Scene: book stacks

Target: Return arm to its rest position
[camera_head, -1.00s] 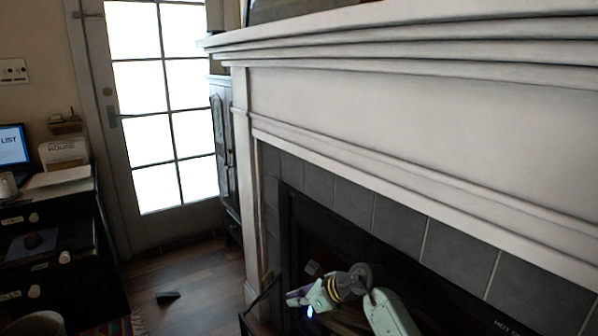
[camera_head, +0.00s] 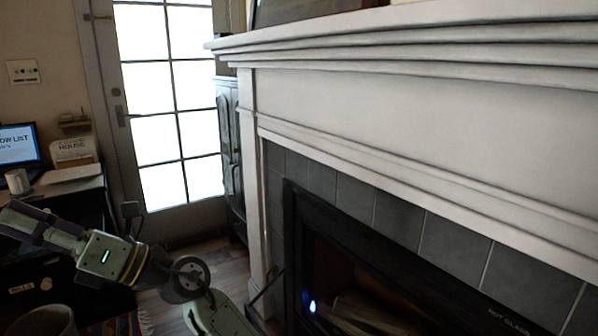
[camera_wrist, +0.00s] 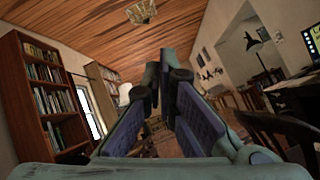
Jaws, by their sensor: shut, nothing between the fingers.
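My gripper (camera_wrist: 163,68) fills the middle of the wrist view. Its two fingers with purple inner pads lean together at the far tips, and nothing shows between them. In the head view my green and grey arm reaches across the lower left, with the gripper pointing to the left edge in front of the dark desk (camera_head: 88,192). The fingertips are not clear there. The arm is apart from the fireplace (camera_head: 350,255) on the right.
The white mantel (camera_head: 420,110) overhangs the fireplace. A glass door (camera_head: 165,105) stands behind. The desk bears a laptop (camera_head: 18,145) and a white mug (camera_head: 17,181). The wrist view shows a bookcase (camera_wrist: 42,95) on the left and a chair (camera_wrist: 280,128) on the right.

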